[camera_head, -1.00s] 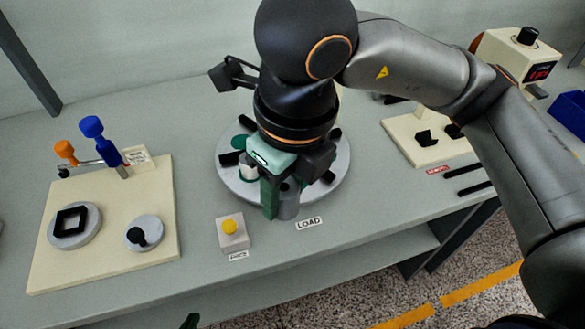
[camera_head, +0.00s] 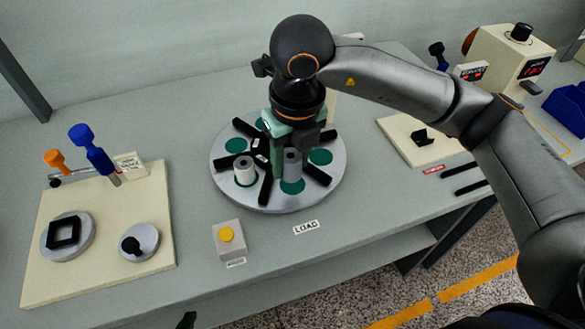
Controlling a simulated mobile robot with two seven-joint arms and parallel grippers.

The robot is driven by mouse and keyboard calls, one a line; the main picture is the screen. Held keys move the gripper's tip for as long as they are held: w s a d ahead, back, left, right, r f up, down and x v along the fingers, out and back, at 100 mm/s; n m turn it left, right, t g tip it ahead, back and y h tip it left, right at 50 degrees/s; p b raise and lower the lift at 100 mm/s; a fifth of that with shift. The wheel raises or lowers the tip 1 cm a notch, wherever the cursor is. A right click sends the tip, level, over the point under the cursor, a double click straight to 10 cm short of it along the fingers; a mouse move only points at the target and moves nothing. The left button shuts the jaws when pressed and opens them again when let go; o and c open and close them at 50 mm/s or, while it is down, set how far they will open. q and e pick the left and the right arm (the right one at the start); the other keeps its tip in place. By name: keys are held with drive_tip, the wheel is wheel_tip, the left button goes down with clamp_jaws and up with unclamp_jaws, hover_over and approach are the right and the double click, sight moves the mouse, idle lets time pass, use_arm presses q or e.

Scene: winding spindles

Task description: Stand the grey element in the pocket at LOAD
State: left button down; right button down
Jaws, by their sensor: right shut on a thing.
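The round grey turntable (camera_head: 226,188) has green pockets parted by black radial bars. My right gripper (camera_head: 284,163) is over its front half, with green fingers pointing down. It is shut on the grey element (camera_head: 293,166), an upright cylinder with a hole in its top. The element's lower end is at the green pocket (camera_head: 292,187) nearest the LOAD label (camera_head: 306,227); I cannot tell whether it touches the bottom. Only a dark tip of my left gripper (camera_head: 187,320) shows at the bottom edge.
A grey block with a yellow button (camera_head: 226,234) stands in front of the turntable. A cream board (camera_head: 100,274) with blue and orange-handled tools lies left. Right are another cream board (camera_head: 405,147), black bars (camera_head: 466,177), a display box (camera_head: 510,60) and a blue bin (camera_head: 568,104).

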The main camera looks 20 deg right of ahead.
sight(292, 185)
drive_tip(key=shift+w+d+f, duration=0.3)
drive_tip(key=shift+w+f, duration=0.4)
drive_tip(key=shift+f, duration=0.15)
drive_tip(key=f, duration=0.3)
drive_tip(key=shift+w+d+f, duration=0.1)
drive_tip(key=shift+w+d, duration=0.05)
drive_tip(key=shift+w, duration=0.05)
drive_tip(key=shift+f, duration=0.25)
drive_tip(key=shift+f, duration=0.1)
drive_tip(key=shift+f, duration=0.15)
drive_tip(key=c, duration=0.7)
unclamp_jaws()
drive_tip(key=r, duration=0.4)
drive_tip(key=s+r, duration=0.1)
drive_tip(key=r, duration=0.7)
drive_tip(key=shift+s+d+r, duration=0.1)
drive_tip(key=shift+s+r, duration=0.1)
drive_tip(key=shift+r, duration=0.05)
